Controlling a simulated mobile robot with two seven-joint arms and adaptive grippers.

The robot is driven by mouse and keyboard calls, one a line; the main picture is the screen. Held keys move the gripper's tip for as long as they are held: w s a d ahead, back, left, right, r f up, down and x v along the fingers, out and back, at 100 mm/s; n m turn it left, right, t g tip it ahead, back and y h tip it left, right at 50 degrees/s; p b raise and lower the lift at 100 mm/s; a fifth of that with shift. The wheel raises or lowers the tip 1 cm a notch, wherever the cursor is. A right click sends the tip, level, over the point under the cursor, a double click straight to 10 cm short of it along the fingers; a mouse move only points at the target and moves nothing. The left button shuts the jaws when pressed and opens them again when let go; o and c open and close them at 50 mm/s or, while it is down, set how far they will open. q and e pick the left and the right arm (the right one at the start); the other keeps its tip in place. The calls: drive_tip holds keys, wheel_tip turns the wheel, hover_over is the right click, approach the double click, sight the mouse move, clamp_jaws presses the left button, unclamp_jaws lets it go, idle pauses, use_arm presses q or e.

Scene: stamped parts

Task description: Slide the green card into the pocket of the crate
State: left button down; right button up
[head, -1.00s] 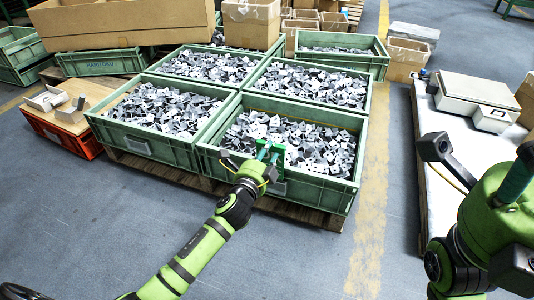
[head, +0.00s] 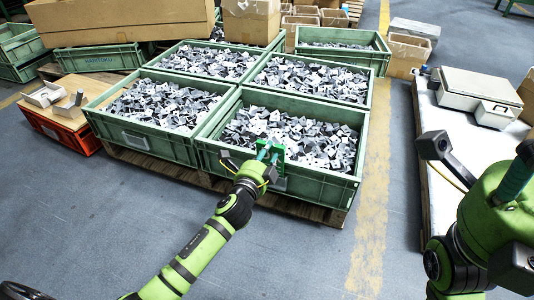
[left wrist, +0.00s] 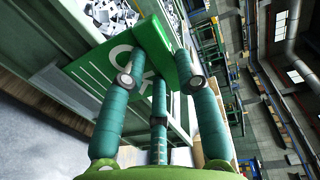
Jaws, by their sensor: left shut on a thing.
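The green card (head: 278,154) is at the front wall of the near right crate (head: 320,184), with its upper part at the rim. My left gripper (head: 267,152) is shut on its thick top end. In the left wrist view the card (left wrist: 97,76) shows white lettering and lies along the crate's wall, and the fingers (left wrist: 160,78) close around its green block. The pocket is mostly hidden behind the card and gripper, so I cannot tell whether the card's lower edge is inside it. My right gripper (head: 515,178) is only partly seen at the right; its opening is unclear.
The crate is full of grey stamped parts (head: 300,140) and stands on a wooden pallet (head: 300,208) beside more full crates. A white table (head: 450,190) with a pale case (head: 478,90) is at the right. The floor in front is clear.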

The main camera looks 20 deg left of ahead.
sight(270, 159)
use_arm(q)
drive_tip(key=shift+f+b, duration=1.6)
drive_tip(key=shift+f, duration=0.45)
drive_tip(key=c, duration=0.8)
unclamp_jaws()
drive_tip(key=shift+c, duration=0.2)
drive_tip(key=shift+s, duration=0.15)
drive_tip(key=s+r, duration=0.1)
drive_tip(key=s, duration=1)
drive_tip(key=shift+s+a, duration=0.2)
drive_tip(key=shift+s, duration=0.15)
drive_tip(key=shift+r, duration=0.1)
